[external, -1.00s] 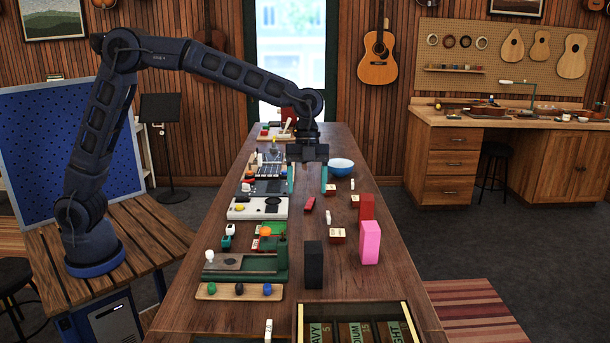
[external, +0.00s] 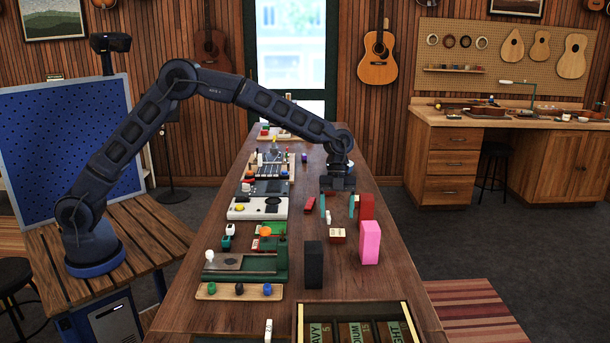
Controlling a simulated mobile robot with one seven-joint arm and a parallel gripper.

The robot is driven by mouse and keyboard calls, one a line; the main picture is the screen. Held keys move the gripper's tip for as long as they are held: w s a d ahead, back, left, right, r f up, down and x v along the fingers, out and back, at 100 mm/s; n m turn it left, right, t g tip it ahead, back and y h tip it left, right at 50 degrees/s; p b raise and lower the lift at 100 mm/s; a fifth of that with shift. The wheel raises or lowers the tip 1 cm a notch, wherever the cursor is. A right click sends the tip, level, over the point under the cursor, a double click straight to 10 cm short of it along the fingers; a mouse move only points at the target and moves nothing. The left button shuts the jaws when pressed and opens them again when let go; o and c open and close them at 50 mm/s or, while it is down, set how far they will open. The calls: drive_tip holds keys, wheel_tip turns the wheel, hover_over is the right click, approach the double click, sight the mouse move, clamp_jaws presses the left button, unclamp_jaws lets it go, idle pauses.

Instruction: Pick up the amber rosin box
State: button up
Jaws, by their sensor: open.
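My gripper (external: 337,206) is open, with its two teal fingers pointing down over the right half of the long wooden table (external: 395,270). A small reddish-brown box with a cream label (external: 338,236) lies on the table just in front of the gripper, apart from it. I cannot tell whether this is the amber rosin box; no box here is clearly amber. A small white piece (external: 328,217) stands near the left finger. Whatever lies behind the gripper and its fingers is hidden.
A red block (external: 367,206) stands close to the right finger, and a small red piece (external: 310,203) lies left of the gripper. A pink block (external: 370,243) and a black block (external: 313,264) stand nearer. A compartment tray (external: 407,312) is at the front. Gadgets line the table's left side.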

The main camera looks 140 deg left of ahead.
sight(337, 232)
drive_tip(key=shift+x, duration=3)
drive_tip(key=shift+w, duration=0.15)
drive_tip(key=c, duration=1.1)
